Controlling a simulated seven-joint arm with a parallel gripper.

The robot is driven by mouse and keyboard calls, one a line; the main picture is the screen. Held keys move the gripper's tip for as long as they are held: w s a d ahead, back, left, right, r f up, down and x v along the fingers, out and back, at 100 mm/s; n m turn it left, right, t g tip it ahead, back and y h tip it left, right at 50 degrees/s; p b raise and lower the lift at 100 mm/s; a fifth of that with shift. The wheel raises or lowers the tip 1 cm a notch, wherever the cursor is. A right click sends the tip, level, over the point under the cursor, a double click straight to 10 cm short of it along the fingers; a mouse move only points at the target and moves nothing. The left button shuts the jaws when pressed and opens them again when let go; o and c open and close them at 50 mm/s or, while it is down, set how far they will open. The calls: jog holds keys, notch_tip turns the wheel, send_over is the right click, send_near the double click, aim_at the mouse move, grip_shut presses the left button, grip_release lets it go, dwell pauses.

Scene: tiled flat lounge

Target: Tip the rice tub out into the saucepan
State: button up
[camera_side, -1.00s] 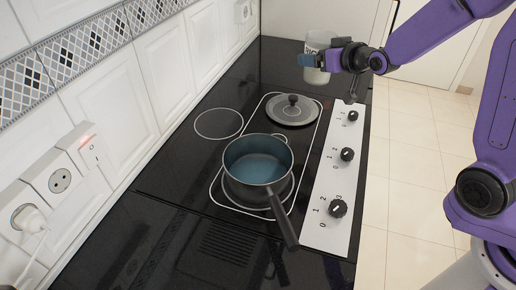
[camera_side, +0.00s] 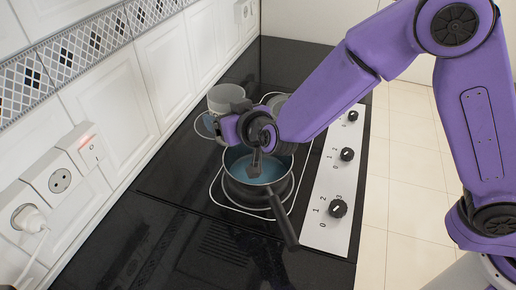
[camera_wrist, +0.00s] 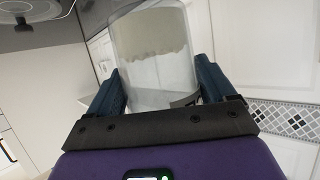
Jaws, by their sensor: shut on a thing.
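The rice tub (camera_side: 227,96), a clear cylinder, is in my gripper (camera_side: 222,122), above the hob and just behind and left of the saucepan. The wrist view shows the tub (camera_wrist: 155,75) between both blue fingers (camera_wrist: 160,92), with pale rice gathered in the part towards the picture's top. A bit of dark lettering shows near the fingers. The side view does not show clearly how far the tub tilts. The saucepan (camera_side: 240,185) is dark outside and blue inside, its handle pointing to the front right. My wrist covers part of its far rim. I see no rice in its visible part.
The saucepan's lid (camera_side: 277,103) lies on the back of the hob, mostly hidden by my arm. Control knobs (camera_side: 347,154) line the right side. The front black counter (camera_side: 140,240) is clear.

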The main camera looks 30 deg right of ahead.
jog(key=s+a+f+m+h, duration=0.1)
jog(key=s+a+f, duration=0.5)
jog(key=s+a, duration=0.2)
jog(key=shift+s+f, duration=0.3)
jog(key=shift+s, duration=0.8)
jog(key=shift+r, duration=0.1)
jog(key=shift+w+d+r+m+g+y, duration=0.25)
jog(key=shift+d+r+m+g+y, duration=0.2)
jog(key=shift+d+m+y, duration=0.35)
jog(key=shift+w+d+r+m+g+y, duration=0.3)
jog(key=shift+d+r+m+g+y, duration=0.3)
jog(key=shift+m, duration=0.4)
jog(key=shift+w+d+r+m+g+y, duration=0.3)
jog(key=shift+d+m+y, duration=0.3)
jog(key=shift+m+y, duration=0.25)
